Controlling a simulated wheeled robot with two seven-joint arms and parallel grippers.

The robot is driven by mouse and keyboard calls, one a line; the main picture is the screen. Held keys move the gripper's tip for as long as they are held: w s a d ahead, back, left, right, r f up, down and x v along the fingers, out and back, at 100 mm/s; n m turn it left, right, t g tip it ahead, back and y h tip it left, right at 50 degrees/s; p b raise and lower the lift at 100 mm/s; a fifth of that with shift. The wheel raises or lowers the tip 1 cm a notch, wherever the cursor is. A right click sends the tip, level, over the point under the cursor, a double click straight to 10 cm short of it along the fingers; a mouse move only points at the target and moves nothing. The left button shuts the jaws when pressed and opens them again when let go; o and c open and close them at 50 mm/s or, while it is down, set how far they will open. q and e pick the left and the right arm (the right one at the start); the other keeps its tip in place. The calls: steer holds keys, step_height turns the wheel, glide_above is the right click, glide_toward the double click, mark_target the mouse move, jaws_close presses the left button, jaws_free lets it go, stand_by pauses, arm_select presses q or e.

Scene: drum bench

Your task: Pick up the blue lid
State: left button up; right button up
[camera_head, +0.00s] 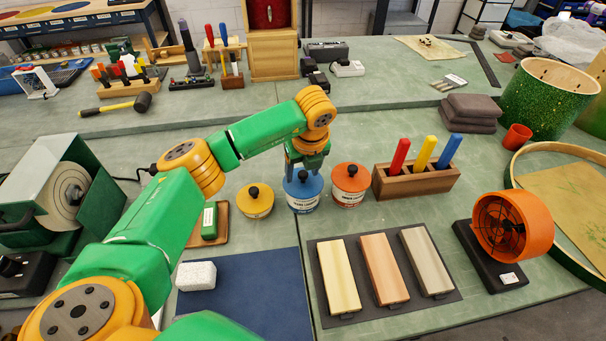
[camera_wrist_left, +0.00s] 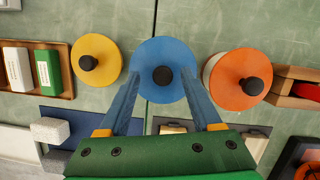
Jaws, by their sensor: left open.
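The blue lid (camera_head: 303,185) with a black knob sits on a white labelled tin (camera_head: 304,208) on the green bench, between a yellow lid (camera_head: 255,199) and an orange-red lid (camera_head: 351,177). In the left wrist view the blue lid (camera_wrist_left: 164,62) is a disc with its black knob near the middle. My left gripper (camera_head: 303,172) is above the blue lid. In the left wrist view my left gripper (camera_wrist_left: 160,80) has its blue fingers open, one on each side of the knob, not closed on it. My right gripper is not seen.
A wooden block with coloured handles (camera_head: 415,181) stands right of the tins. Three wooden bars on a dark mat (camera_head: 326,250) lie in front, with a blue mat (camera_head: 245,295) to their left. An orange fan (camera_head: 513,226) stands at right. A wooden tray (camera_head: 222,212) lies left of the yellow lid.

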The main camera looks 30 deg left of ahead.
arm_select(q)
steer(key=shift+w+f, duration=0.3)
steer(key=shift+w, duration=0.05)
steer(key=shift+s+r, duration=0.15)
steer(key=shift+s, duration=0.05)
jaws_close()
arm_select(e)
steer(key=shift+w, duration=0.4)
arm_select(q)
steer(key=shift+w, duration=0.1)
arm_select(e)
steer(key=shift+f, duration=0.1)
